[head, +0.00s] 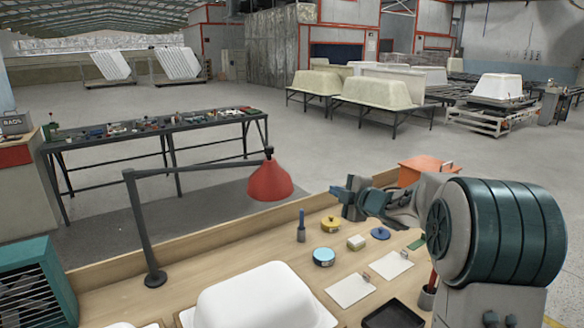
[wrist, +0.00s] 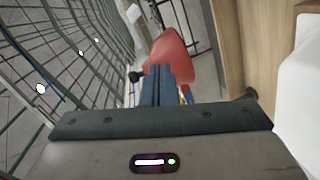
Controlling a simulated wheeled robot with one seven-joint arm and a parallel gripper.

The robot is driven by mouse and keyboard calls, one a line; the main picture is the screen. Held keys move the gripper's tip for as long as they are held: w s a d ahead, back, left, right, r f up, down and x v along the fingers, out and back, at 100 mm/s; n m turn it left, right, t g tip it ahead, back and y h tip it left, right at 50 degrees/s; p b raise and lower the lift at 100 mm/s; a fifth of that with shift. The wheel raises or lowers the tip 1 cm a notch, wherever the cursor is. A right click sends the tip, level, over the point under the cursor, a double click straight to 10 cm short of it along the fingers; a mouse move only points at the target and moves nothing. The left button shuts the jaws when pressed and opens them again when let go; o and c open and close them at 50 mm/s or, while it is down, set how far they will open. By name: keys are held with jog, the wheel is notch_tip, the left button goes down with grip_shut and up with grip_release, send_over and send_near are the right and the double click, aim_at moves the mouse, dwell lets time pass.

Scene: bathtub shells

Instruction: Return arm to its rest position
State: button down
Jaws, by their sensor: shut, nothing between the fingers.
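My gripper (head: 342,194) is in the air over the back edge of the workbench in the head view, to the right of the red lamp. In the wrist view my gripper (wrist: 158,72) has its two blue fingers together, with nothing between them. My arm folds back from there to the large teal and grey joint at the right of the head view. Part of the arm behind the gripper is hidden by its own links.
A red lamp (head: 269,181) stands on the workbench (head: 200,262); its shade shows in the wrist view (wrist: 174,50). A white tub shell (head: 258,300) lies in front. Several small tins, including a yellow one (head: 330,224), two pale sheets and a black tray (head: 393,314) lie right.

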jog(key=s+d+m+g+h, duration=0.2)
jog(key=s+d+m+h, duration=0.3)
jog(key=s+m+h, duration=0.6)
jog(key=s+a+f+m+g+y, duration=0.1)
jog(key=s+f+m+g, duration=0.2)
jog(key=s, duration=0.7)
jog(key=s+a+f+m+g+y, duration=0.1)
jog(key=s+a+f+m+g, duration=0.1)
jog(key=s, duration=0.8)
jog(key=s+a+f+m+g+y, duration=0.1)
jog(key=s+a+f+m+g, duration=0.1)
jog(key=s, duration=0.8)
notch_tip(320, 180, down, 2)
jog(key=shift+s+m+g+y, duration=0.15)
jog(key=shift+m+g+y, duration=0.15)
jog(key=shift+m+g, duration=0.7)
